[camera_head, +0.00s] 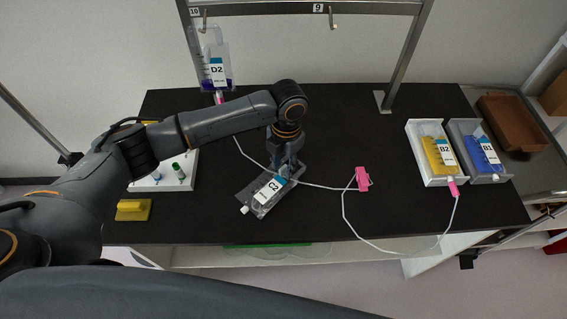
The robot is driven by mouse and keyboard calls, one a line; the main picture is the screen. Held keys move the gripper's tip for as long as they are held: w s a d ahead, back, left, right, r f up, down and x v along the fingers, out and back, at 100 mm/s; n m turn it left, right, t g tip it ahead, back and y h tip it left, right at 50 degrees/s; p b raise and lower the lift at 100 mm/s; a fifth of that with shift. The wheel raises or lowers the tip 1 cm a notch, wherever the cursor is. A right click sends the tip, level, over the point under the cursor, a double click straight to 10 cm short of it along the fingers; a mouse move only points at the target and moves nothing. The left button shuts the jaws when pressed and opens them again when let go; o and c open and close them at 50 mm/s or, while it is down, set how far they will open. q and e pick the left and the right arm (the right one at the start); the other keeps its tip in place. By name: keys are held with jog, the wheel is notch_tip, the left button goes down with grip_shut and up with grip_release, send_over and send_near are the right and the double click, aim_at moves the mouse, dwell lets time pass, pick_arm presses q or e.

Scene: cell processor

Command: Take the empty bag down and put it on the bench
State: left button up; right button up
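A clear, empty-looking bag (257,198) with a blue-and-white label, which seems to read C3, is at the middle of the black bench (310,215). It looks flat on or just over the bench top, slanting down to the left. My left gripper (287,170) points down at the bag's upper right end, touching or nearly touching it. Its fingertips are small and partly hidden, so I cannot tell whether they are closed on the bag. My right gripper is not in view.
A bag marked D2 (217,72) hangs from the rack (397,60) at the left. Trays at the right hold a yellow bag B2 (437,152) and a blue bag B1 (484,151). White tubing runs past a pink clamp (362,179). A white rack with vials (150,181) is at left.

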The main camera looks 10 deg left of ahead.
pick_arm(q)
notch_tip(320, 180, up, 12)
jog(key=shift+w+d, duration=0.2)
jog(key=shift+w, duration=0.1)
